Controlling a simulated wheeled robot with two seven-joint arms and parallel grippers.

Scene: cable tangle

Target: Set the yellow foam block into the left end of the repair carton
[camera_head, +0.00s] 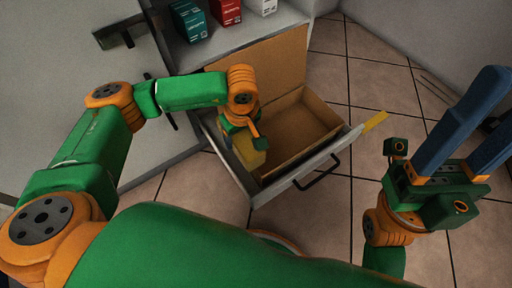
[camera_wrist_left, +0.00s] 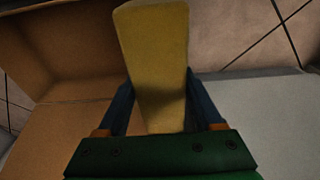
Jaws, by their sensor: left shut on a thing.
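The yellow foam block (camera_head: 248,152) is held in my left gripper (camera_head: 243,138), at the left end of the repair carton (camera_head: 307,112). In the left wrist view the block (camera_wrist_left: 155,60) stands between the two blue fingers, which press on its sides. The brown carton is open, its tall back panel raised, and it sits in a pulled-out drawer. Its wall also shows in the left wrist view (camera_wrist_left: 70,45). I cannot tell whether the block touches the carton floor. My right gripper (camera_head: 497,100) is open and empty, right of the drawer.
The grey drawer front (camera_head: 290,172) has a dark handle (camera_head: 318,173). A small yellow strip (camera_head: 374,122) shows by the drawer's right corner. Teal (camera_head: 189,20), red (camera_head: 226,11) and white (camera_head: 263,6) boxes stand on the shelf behind. Tiled floor (camera_head: 330,225) is clear in front.

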